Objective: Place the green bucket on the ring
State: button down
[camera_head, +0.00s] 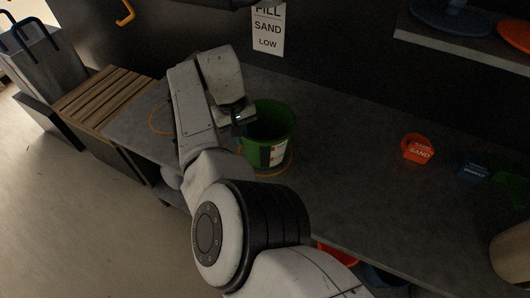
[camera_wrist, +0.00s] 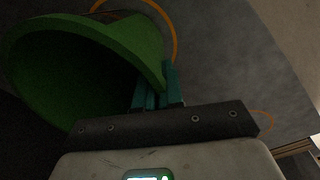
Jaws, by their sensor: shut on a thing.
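The green bucket (camera_head: 270,122) stands upright on or just above the dark counter, with a white label on its front. An orange ring (camera_head: 290,164) shows around its base at the right; whether the base touches the counter I cannot tell. A second orange ring (camera_head: 152,119) lies bare on the counter to the left, partly behind my arm. My gripper (camera_head: 242,117) is at the bucket's left rim. In the wrist view, the teal fingers (camera_wrist: 158,92) are shut on the rim of the bucket (camera_wrist: 145,42), and part of the ring (camera_wrist: 174,35) shows beyond it.
A small orange sand container (camera_head: 418,149) and a blue one (camera_head: 472,166) sit on the counter at the right. A slatted wooden surface (camera_head: 104,97) adjoins the left end. A shelf (camera_head: 460,45) overhangs at the upper right. The counter between bucket and containers is clear.

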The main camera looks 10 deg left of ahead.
jog(key=shift+f, duration=0.3)
dwell(0.4)
jog(key=c, duration=0.9)
grip_release()
jog(key=shift+o, duration=0.2)
jog(key=shift+r, duration=0.1)
notch_tip(320, 180, up, 11)
jog(key=a+p, duration=0.1)
jog(key=p, duration=0.1)
jog(key=shift+s+f, duration=0.2)
jog(key=shift+s, duration=0.1)
jog(key=shift+f, duration=0.1)
